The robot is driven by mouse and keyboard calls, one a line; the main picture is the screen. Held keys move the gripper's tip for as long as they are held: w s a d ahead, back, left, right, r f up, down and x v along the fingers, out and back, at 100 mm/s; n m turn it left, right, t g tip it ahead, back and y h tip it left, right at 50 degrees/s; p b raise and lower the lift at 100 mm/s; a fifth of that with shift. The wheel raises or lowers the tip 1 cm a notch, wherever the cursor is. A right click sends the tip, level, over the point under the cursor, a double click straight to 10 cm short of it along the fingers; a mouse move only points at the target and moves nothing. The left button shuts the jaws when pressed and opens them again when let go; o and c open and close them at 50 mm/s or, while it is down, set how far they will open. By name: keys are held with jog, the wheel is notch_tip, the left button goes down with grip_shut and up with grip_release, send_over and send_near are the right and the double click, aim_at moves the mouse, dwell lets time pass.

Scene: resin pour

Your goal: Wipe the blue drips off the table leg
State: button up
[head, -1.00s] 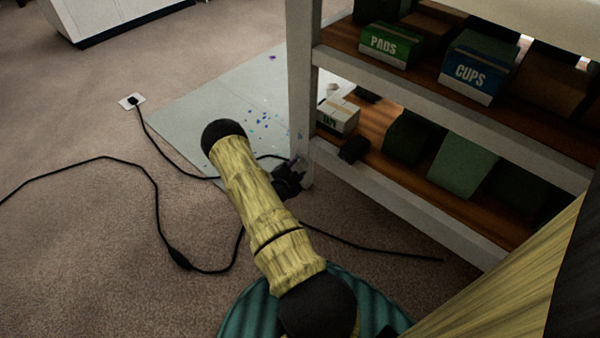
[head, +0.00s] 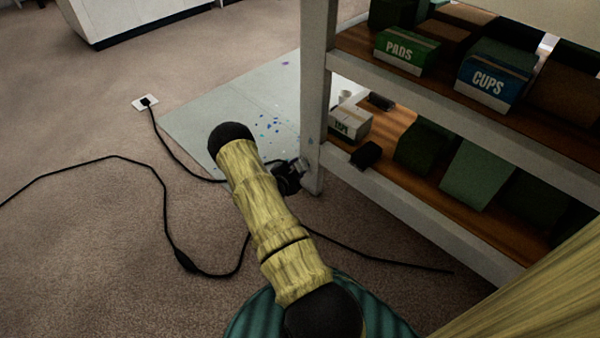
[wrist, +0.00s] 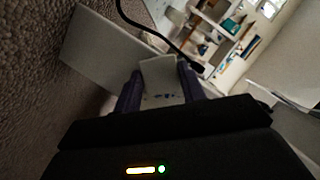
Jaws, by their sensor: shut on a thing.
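The white table leg (head: 315,110) stands at the front left corner of the shelved table in the head view. A small faint bluish mark (head: 310,141) shows low on it. My gripper (head: 300,166) is low, just left of the leg's foot; I cannot tell whether it touches the leg. In the wrist view my gripper (wrist: 160,85) is shut on a pale, flat-looking piece, possibly a cloth (wrist: 158,70), between its two dark fingers. Dark blue specks show near the fingers there; whether they are on the piece or behind it is unclear.
A pale sheet (head: 225,110) with blue spots lies on the carpet behind my arm. A black cable (head: 165,215) runs from a floor socket (head: 146,103) past my gripper.

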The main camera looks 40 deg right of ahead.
aim_at(307, 164)
jog(key=shift+w, duration=0.55)
jog(key=shift+r, duration=0.1)
jog(key=shift+d+r+p, duration=0.1)
jog(key=shift+r+p, duration=0.45)
jog(key=shift+r, duration=0.15)
jog(key=shift+s, duration=0.1)
jog(key=shift+s+d+r+p, duration=0.1)
jog(key=shift+s+p, duration=0.45)
jog(key=shift+s, duration=0.3)
jog(key=shift+s+p, duration=0.45)
jog(key=shift+s, duration=0.5)
jog(key=shift+s, duration=0.1)
